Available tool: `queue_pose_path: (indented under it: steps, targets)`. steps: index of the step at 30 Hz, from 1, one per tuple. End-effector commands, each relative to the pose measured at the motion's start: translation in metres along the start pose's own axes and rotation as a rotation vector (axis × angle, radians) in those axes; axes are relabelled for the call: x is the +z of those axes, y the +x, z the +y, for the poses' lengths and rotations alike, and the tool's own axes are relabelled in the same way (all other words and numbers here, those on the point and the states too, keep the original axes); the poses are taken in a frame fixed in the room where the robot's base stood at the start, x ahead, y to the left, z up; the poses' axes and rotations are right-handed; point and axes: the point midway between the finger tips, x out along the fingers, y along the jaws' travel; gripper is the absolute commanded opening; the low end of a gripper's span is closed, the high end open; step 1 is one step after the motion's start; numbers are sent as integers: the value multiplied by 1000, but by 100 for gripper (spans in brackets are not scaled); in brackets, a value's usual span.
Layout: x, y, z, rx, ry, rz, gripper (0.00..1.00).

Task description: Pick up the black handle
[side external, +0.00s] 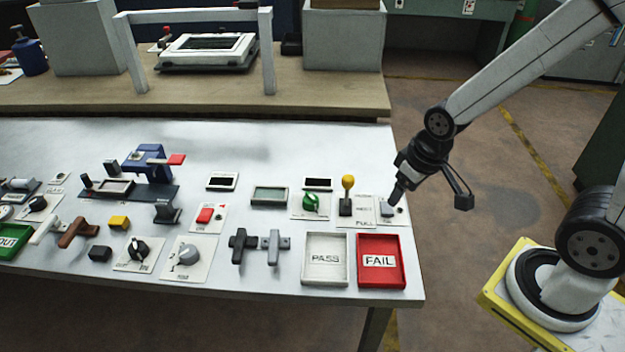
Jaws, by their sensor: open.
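A black T-shaped handle (240,245) lies on the light table, left of a similar grey handle (272,246) and close beside it. My gripper (430,198) is open and empty at the table's right edge, well to the right of the black handle and apart from it. Its left finger is over or near a small panel with a grey button (387,209); I cannot tell if they touch. Its right finger hangs past the table edge over the floor.
A white PASS tray (325,282) and a red FAIL tray (381,283) stand right of the handles. A yellow-topped lever (347,190) stands up behind the trays. Panels with knobs (188,257) and brown and white handles lie to the left.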

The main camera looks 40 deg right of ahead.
Motion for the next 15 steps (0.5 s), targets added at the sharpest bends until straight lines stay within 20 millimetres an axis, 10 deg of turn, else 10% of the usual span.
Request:
queue_pose_path:
  steps: [15]
  targets:
    - [-41,12,-21,12,71,-25,74]
